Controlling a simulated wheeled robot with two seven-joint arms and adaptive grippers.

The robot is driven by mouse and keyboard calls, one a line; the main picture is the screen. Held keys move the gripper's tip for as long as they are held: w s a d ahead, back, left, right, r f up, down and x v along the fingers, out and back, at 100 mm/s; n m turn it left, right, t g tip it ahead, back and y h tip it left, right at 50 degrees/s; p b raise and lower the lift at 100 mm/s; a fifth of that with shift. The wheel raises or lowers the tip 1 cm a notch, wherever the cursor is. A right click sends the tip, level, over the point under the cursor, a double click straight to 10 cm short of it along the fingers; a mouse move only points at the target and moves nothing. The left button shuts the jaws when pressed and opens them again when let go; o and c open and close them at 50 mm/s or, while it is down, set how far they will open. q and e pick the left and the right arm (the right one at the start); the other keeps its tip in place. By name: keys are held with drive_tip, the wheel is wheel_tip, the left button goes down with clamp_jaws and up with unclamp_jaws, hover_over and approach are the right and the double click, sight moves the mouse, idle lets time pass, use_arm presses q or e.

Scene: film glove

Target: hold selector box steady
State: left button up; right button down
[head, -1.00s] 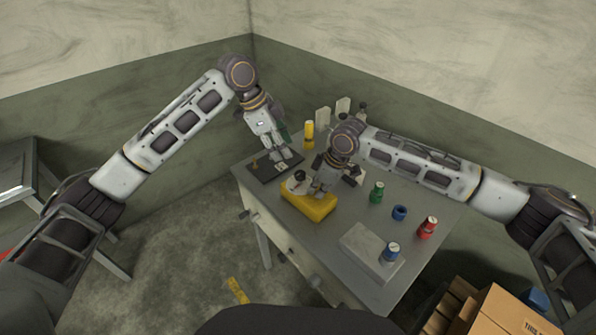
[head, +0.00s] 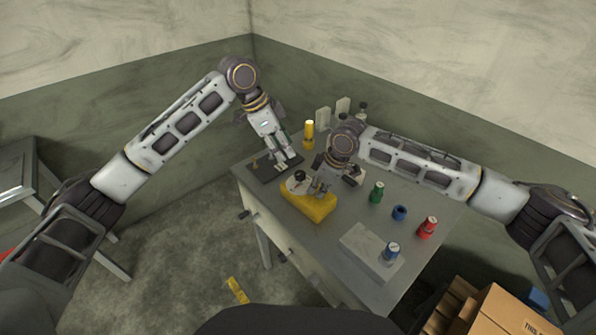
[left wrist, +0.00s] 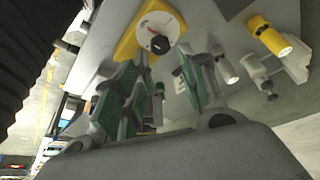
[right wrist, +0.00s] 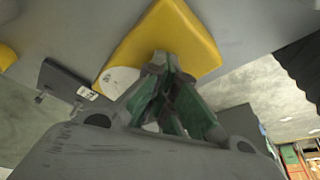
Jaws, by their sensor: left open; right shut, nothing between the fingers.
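The selector box is a yellow block (head: 312,207) near the front left edge of the table. A round white dial with a black knob (head: 299,177) sits on it, and the dial (left wrist: 158,32) shows clearly in the left wrist view. My right gripper (head: 318,190) is shut and empty, its fingertips at the yellow box (right wrist: 180,35); I cannot tell if they touch it.
A yellow cylinder (head: 309,134) stands behind the box. Green (head: 376,192), blue (head: 400,213) and red (head: 427,228) parts stand to the right. A grey block (head: 366,247) with a blue-capped bottle (head: 391,252) is at the front right. A cardboard box (head: 510,310) is beside the table.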

sight(300, 174)
use_arm(q)
drive_tip(key=shift+x, duration=5.8)
drive_tip(key=shift+s, duration=0.1)
drive_tip(key=c, duration=0.7)
